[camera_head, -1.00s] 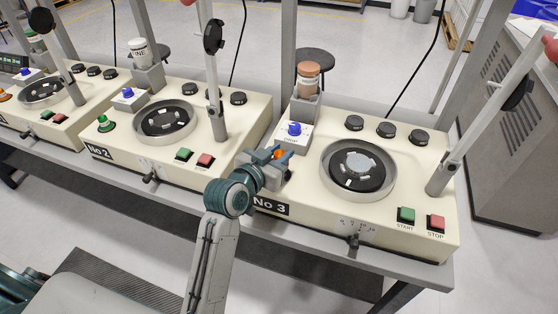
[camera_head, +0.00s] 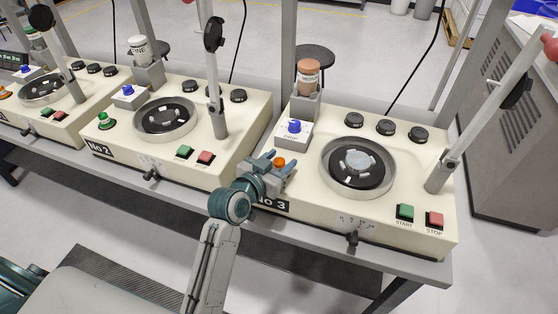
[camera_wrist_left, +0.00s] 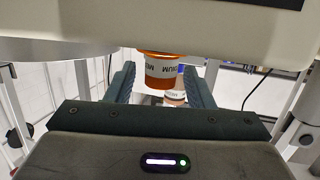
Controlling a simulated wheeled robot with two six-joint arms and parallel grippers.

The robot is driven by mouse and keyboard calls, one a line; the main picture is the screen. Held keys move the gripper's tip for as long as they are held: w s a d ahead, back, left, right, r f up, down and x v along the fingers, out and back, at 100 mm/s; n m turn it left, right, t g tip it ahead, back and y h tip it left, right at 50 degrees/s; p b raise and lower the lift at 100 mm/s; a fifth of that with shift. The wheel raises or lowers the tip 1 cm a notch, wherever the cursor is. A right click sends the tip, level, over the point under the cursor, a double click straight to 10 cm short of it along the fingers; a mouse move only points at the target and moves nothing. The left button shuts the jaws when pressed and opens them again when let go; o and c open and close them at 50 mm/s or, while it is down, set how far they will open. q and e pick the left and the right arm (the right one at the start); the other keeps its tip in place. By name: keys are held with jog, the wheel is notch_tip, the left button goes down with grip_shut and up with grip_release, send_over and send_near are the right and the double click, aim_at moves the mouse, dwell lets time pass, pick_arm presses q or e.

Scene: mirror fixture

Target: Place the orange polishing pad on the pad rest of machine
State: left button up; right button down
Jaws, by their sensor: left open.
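The orange polishing pad (camera_head: 279,162) shows as a small round orange top at the front left corner of machine No 3 (camera_head: 312,205). In the left wrist view it is an orange cylinder (camera_wrist_left: 160,70) with a white label, appearing upside down. My left gripper (camera_head: 277,165) is open, with one finger on each side of the pad; gaps show between the fingers (camera_wrist_left: 160,82) and the pad in the wrist view. Grey parts at that corner are partly hidden by the gripper, so the pad rest and the pad's underside cannot be made out clearly. My right gripper is not in view.
A blue-button box (camera_head: 294,131) and an orange-lidded bottle (camera_head: 308,76) in a grey holder stand behind the gripper. The round polishing bowl (camera_head: 358,166) lies to the right. A tilted grey lever arm (camera_head: 455,150) rises at the machine's right. Machine No 2 (camera_head: 190,165) stands left.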

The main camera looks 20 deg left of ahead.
pick_arm(q)
jog(key=shift+r, duration=0.2)
jog(key=shift+s+a+f, duration=0.1)
jog(key=shift+s, duration=0.25)
jog(key=b+v, duration=0.2)
jog(key=v, duration=0.9)
jog(key=shift+r, duration=0.2)
jog(key=shift+s, duration=0.1)
